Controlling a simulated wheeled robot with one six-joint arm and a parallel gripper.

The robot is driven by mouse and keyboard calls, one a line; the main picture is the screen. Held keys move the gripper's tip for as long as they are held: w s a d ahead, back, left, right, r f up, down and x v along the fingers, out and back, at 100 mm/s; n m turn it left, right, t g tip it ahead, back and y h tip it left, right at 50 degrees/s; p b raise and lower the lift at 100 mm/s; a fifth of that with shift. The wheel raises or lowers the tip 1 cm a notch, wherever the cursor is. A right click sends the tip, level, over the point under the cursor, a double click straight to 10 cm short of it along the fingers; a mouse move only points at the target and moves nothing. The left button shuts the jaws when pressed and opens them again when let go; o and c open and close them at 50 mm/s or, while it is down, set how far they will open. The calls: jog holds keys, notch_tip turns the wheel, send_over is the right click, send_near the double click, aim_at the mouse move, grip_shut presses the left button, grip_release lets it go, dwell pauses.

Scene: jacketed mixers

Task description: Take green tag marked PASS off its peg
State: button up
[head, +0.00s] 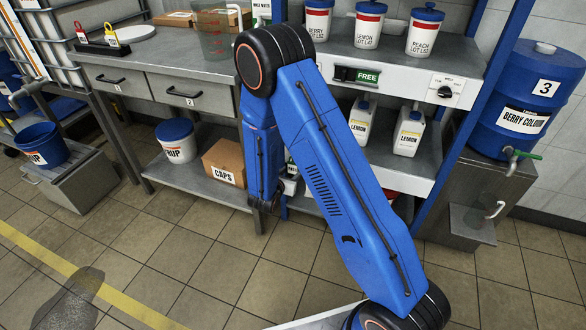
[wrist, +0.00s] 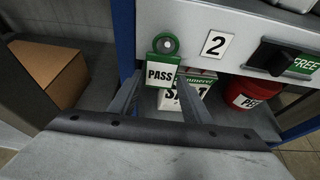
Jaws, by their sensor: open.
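The green tag marked PASS (wrist: 160,73) hangs upright in the wrist view, with a green ring at its top around a grey peg (wrist: 167,45). The peg is on a pale panel front, left of a plate marked 2. My gripper (wrist: 159,79) is open, with one finger on each side of the tag's lower part in the picture. I cannot tell whether the fingers touch the tag. In the head view my arm covers the tag and peg, and my fingers cannot be made out.
A white-green box (wrist: 196,90) and a red tub (wrist: 250,92) stand behind and below. A blue post (wrist: 124,35) is close left. A brown box (wrist: 48,72) is farther left.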

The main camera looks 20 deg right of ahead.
aim_at(292, 170)
jog(key=x, duration=0.3)
jog(key=shift+w, duration=0.15)
jog(key=shift+d, duration=0.1)
jog(key=c, duration=0.7)
jog(key=shift+o, duration=0.2)
jog(key=shift+r, duration=0.15)
